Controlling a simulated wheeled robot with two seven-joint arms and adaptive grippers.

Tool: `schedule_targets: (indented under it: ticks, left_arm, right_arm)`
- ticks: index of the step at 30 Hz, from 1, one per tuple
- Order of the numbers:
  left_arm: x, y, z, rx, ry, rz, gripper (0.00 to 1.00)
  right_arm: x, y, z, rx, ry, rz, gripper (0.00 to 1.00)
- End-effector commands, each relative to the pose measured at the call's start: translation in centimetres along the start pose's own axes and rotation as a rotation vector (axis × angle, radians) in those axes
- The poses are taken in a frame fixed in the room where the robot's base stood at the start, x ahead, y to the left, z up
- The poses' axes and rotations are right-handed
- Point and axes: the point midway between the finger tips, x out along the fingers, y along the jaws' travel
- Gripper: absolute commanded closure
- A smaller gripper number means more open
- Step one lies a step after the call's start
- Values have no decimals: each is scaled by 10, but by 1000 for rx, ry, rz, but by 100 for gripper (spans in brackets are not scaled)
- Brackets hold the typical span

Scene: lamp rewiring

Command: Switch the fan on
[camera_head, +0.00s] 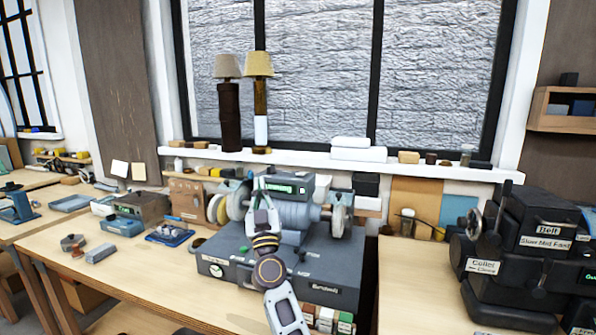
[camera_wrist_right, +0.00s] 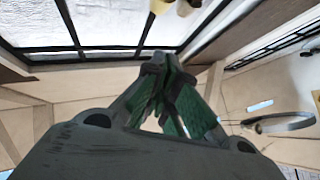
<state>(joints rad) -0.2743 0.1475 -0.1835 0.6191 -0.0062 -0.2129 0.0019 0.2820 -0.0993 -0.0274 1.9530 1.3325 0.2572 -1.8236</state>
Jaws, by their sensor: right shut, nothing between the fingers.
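I cannot make out a fan or its switch for certain in either view. My right gripper (camera_head: 260,190) is raised in front of the grey bench machine (camera_head: 295,213), which has wheels at both sides. In the right wrist view its green-padded fingers (camera_wrist_right: 162,65) are shut with nothing between them, pointing up toward the window. The dark grey base cabinet (camera_head: 335,272) under the machine has a round dial and white labels. A dark box with a green display (camera_head: 288,188) sits behind the gripper. My arm hides part of the machine and cabinet front. My left gripper is not in view.
Two lamps (camera_head: 228,68) (camera_head: 258,66) stand on the windowsill (camera_head: 290,157). A black machine (camera_head: 525,250) with labels stands at the right. A blue tray (camera_head: 170,235) and small parts lie on the left bench. The bench front at left (camera_head: 140,285) is clear.

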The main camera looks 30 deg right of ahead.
Motion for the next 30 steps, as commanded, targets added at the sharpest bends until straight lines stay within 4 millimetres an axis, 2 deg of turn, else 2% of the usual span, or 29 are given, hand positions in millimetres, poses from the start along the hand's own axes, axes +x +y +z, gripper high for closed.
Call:
schedule_targets:
  ticks: [6,15,21,30]
  left_arm:
    - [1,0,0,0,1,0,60]
    - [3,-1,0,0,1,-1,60]
    - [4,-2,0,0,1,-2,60]
    - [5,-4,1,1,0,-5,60]
  right_arm:
    - [24,33,-5,-17,-54,165,100]
    - [45,67,1,-36,-204,339,100]
    - [54,79,9,-45,-334,407,100]
    - [58,83,18,-55,-471,433,100]
